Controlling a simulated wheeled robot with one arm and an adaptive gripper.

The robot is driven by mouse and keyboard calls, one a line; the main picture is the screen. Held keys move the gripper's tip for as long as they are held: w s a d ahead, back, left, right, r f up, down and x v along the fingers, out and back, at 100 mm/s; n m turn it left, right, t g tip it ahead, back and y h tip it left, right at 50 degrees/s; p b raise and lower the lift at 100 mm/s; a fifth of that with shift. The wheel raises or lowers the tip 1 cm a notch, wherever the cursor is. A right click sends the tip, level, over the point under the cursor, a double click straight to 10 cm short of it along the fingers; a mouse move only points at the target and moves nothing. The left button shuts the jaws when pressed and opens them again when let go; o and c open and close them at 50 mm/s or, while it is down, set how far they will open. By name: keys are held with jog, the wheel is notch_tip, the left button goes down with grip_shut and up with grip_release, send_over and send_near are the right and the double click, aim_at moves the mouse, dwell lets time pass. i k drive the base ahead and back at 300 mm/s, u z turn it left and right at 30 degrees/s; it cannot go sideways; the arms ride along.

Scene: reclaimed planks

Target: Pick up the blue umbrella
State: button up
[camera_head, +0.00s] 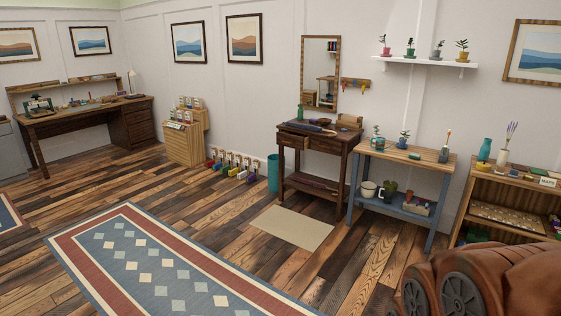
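A long, dark blue item that looks like the blue umbrella (311,127) lies on top of a small dark wood console table (331,144) against the back wall. It is small in the picture, so its handle and tip are hard to make out. A drawer at the table's front left looks pulled out a little. My gripper is not in view, so whether it is open or shut does not show.
A beige mat (291,228) lies before the console table. A blue-framed bench (404,158) with pots stands to its right, a teal bin (273,173) and several small colourful items to its left. A patterned rug (160,262) covers the near floor; plank floor around it is clear.

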aim_at(309, 127)
jog(key=z, duration=0.15)
jog(key=i, duration=4.1)
jog(key=u, duration=0.15)
jog(key=i, duration=1.4)
jog(key=u, duration=0.1)
